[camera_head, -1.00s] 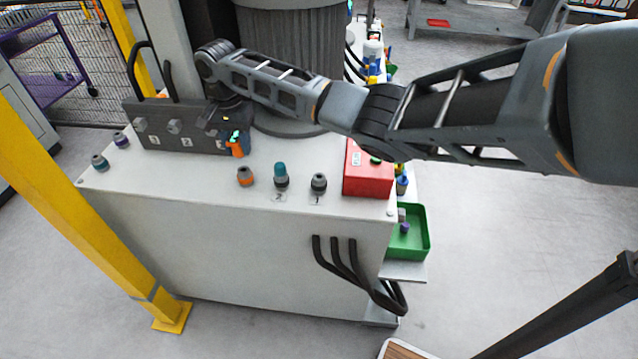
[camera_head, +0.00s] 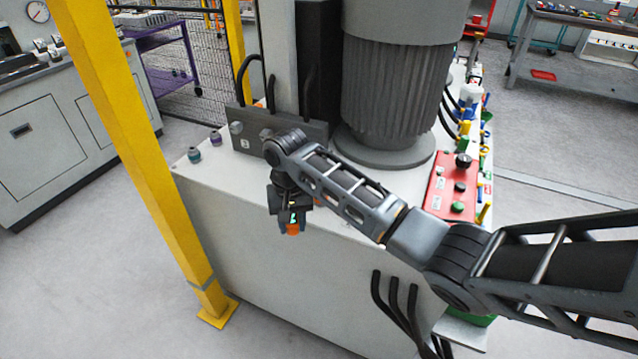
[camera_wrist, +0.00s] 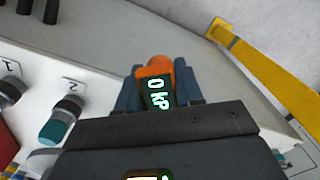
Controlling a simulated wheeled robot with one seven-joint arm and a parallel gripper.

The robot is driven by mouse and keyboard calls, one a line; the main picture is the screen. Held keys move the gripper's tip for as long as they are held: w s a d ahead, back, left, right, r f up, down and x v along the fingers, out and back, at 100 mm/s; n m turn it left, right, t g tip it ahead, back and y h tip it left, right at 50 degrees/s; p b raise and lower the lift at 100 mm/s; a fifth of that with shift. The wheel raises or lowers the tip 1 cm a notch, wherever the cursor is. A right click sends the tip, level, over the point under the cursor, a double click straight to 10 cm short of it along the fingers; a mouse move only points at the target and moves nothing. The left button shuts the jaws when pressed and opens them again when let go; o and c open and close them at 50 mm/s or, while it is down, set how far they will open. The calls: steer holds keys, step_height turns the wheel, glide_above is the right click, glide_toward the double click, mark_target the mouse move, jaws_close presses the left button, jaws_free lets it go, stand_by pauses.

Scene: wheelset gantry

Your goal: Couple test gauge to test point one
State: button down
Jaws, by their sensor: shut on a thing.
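In that view test point one (camera_wrist: 9,92) is a grey fitting beside label 1 at the left edge. Test point two (camera_wrist: 58,120), with a teal cap, stands beside label 2, nearer the gripper. The gauge is apart from both. My arm hides the test points in the head view.
The pale cabinet (camera_head: 290,275) has a dark block (camera_head: 250,125) with black hoses at its back. Two capped fittings (camera_head: 204,147) stand on its left. A red button box (camera_head: 450,185) is at right. A yellow post (camera_head: 130,130) stands at left.

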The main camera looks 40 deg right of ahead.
steer(key=s+a+f+n, duration=0.2)
steer(key=s+a+n, duration=0.1)
steer(key=a, duration=0.3)
steer(key=s+a+f+n, duration=0.3)
steer(key=s+a+n, duration=0.1)
steer(key=s+a, duration=0.2)
steer(key=shift+f+b, duration=0.3)
steer(key=shift+f, duration=0.05)
